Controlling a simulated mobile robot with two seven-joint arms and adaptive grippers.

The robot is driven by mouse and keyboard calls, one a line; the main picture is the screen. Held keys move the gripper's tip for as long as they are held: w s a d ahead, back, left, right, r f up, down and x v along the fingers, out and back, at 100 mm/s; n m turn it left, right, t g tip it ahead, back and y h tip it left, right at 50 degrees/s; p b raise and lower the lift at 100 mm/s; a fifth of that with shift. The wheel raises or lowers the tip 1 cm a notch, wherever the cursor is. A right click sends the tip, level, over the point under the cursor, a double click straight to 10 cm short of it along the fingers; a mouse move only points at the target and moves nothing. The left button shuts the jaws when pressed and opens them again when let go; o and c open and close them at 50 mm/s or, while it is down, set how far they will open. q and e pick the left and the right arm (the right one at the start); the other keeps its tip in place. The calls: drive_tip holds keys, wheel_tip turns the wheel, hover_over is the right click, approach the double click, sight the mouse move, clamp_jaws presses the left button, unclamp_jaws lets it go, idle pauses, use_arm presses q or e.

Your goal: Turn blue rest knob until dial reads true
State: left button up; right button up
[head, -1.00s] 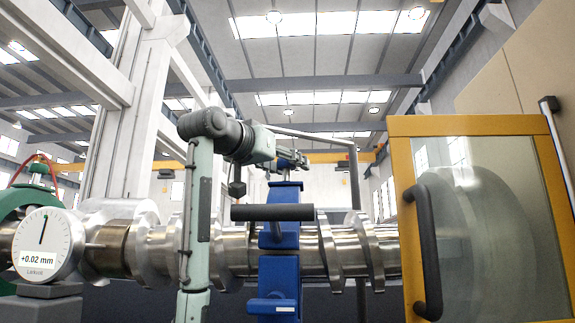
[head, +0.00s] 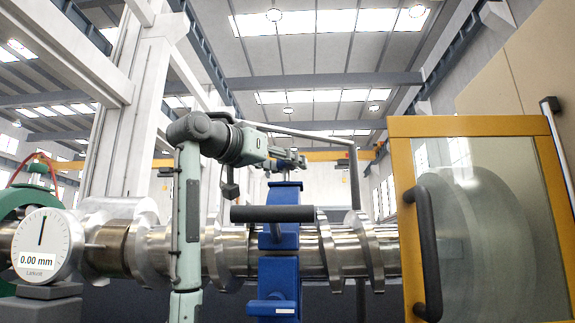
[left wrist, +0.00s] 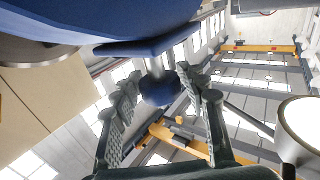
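The white dial (head: 43,240) at the left of the head view reads 0.00 mm, with its needle pointing straight up. The blue rest (head: 278,285) stands around the steel shaft at the middle. My left gripper (head: 290,161) is above the top of the rest, small and partly hidden by my arm. The knob is too small to make out in the head view. My right gripper is not in view.
A steel screw shaft (head: 340,250) runs across the view. A dark horizontal bar (head: 272,213) lies in front of the rest. A yellow-framed glass door (head: 400,180) with a black handle stands at the right. A bent grey pipe (head: 354,175) rises behind the rest.

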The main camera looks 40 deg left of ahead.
use_arm(q)
drive_tip(key=shift+o, duration=0.8)
drive_tip(key=s+a, duration=0.1)
drive_tip(key=s, duration=1.1)
